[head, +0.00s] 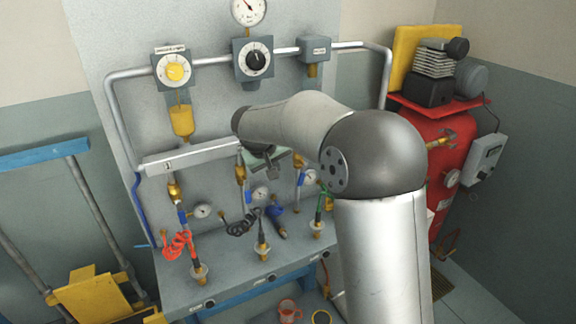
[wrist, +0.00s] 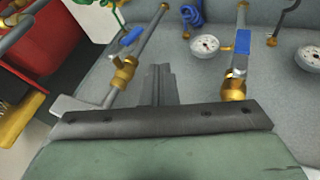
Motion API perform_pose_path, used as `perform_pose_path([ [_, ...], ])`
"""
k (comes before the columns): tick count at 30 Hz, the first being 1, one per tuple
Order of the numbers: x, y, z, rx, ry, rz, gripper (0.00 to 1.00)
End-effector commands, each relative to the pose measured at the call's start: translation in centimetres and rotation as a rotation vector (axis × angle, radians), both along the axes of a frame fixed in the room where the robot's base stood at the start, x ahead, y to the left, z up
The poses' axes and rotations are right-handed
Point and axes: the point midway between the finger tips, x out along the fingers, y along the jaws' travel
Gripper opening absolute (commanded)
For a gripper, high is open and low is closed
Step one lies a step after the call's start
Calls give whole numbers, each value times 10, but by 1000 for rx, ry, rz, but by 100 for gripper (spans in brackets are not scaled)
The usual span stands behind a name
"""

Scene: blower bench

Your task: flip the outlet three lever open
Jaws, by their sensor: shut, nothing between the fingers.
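The outlet three valve is the right-hand one in the head view, by the green hose. Its blue lever (head: 297,194) shows partly past my arm. In the wrist view the picture is turned round, so this valve is at the left, with a brass body (wrist: 123,72) and blue lever (wrist: 131,37). My gripper (head: 268,168) is in front of the manifold, between the middle and right outlets. In the wrist view its fingers (wrist: 160,85) are shut and empty, beside the outlet three valve with no clear contact.
The middle outlet has its own blue lever (wrist: 243,41) at the right in the wrist view. Small gauges (wrist: 205,46) sit between the outlets. The left outlet carries a red coiled hose (head: 178,245). A red tank (head: 440,160) stands at the right.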

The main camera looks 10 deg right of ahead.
Motion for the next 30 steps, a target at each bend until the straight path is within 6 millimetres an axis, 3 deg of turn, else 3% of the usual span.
perform_pose_path([
  [12,38,-29,-71,0,6,-3,0],
  [19,46,-56,-76,1,4,-2,0],
  [30,48,-62,-79,1,2,0,0],
])
